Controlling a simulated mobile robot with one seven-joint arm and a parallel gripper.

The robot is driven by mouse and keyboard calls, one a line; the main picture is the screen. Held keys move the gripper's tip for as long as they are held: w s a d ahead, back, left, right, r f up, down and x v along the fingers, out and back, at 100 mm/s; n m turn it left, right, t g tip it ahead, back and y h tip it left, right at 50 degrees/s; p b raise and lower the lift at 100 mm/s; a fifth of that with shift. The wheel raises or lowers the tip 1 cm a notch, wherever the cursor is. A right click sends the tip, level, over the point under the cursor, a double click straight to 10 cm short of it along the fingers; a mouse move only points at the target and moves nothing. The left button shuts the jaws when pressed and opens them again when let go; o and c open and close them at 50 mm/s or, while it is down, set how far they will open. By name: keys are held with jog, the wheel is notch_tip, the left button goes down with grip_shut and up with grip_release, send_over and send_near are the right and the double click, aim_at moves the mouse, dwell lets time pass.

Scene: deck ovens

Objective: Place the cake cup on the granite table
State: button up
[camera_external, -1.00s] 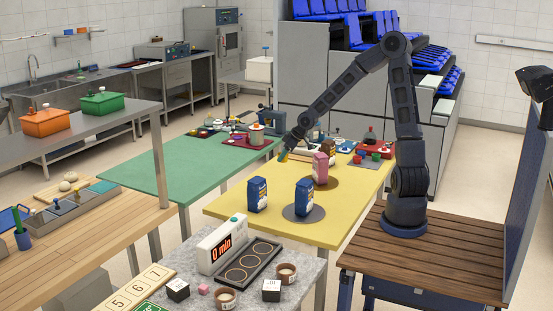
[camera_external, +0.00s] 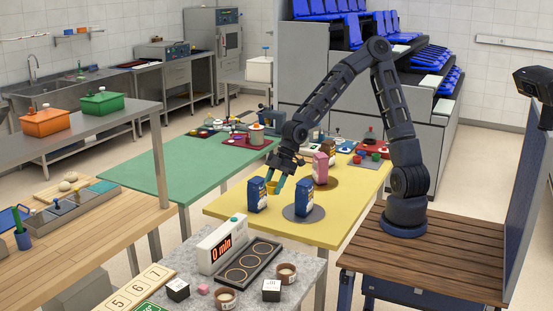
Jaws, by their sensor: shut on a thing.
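My gripper (camera_external: 275,183) is over the yellow table (camera_external: 345,207), pointing down, with its teal fingers shut on a small yellow-orange cup (camera_external: 272,188). The cup is held behind and right of a blue-and-white bag; its finer detail is too small to tell. The granite table (camera_external: 307,293) is at the bottom of the picture, nearer the camera. Two brown cups with pale filling stand on it, one at its right (camera_external: 285,273) and one at the front (camera_external: 226,298).
Blue-and-white bags (camera_external: 257,195) (camera_external: 304,196) and a pink bag (camera_external: 320,168) stand close to my gripper on the yellow table. The granite table also holds a timer reading 0 min (camera_external: 222,243), a dark tray with rings (camera_external: 275,248) and small boxes (camera_external: 271,291).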

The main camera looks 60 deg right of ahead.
jog(key=s+a+r+n+g, duration=0.2)
jog(key=s+a+r+n, duration=0.1)
jog(key=s+a, duration=0.6)
send_near(287, 260)
jog(key=shift+a+f, duration=2.35)
jog(key=shift+a, duration=0.25)
jog(key=shift+f, duration=0.15)
jog(key=o, duration=0.7)
jog(key=shift+v, duration=6.1)
